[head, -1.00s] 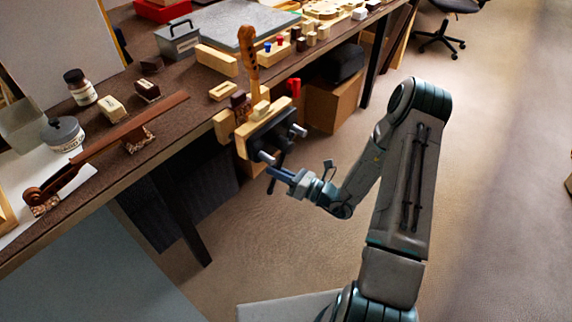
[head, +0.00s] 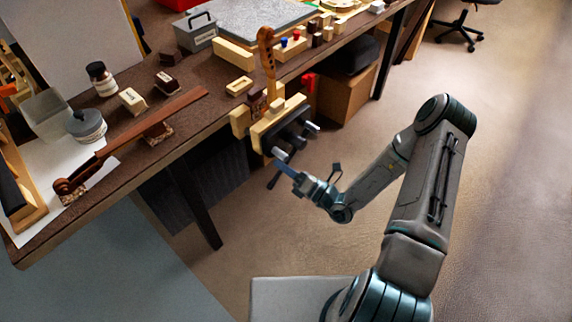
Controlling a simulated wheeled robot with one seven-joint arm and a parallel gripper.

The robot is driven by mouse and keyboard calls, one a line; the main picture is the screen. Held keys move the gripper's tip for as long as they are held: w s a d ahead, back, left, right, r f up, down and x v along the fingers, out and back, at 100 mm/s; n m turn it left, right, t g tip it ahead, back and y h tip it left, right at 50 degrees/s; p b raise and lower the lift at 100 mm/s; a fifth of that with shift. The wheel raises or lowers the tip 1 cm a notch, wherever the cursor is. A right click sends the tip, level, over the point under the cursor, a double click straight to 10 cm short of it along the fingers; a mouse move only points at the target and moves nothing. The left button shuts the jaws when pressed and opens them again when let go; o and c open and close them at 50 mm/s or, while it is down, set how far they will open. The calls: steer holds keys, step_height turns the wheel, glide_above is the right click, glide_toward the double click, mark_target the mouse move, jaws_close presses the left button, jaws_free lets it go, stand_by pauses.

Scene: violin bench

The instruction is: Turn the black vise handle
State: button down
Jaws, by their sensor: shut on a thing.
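The wooden vise (head: 262,132) is fixed at the front edge of the bench, with a dark front plate and grey metal rods sticking out towards the room. A violin neck with scroll (head: 266,50) stands upright in it. The fingers hide the handle's middle.
The bench (head: 110,185) holds a dark violin neck (head: 135,138), jars, small blocks and a grey metal box (head: 195,36). A cardboard box (head: 345,98) stands under it.

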steer(key=shift+s+f, duration=0.1)
steer(key=c, duration=1.6)
jaws_free()
steer(key=shift+d, duration=0.1)
steer(key=shift+o, duration=0.2)
steer(key=v, duration=1.3)
steer(key=shift+s+d, duration=0.25)
steer(key=shift+d, duration=0.05)
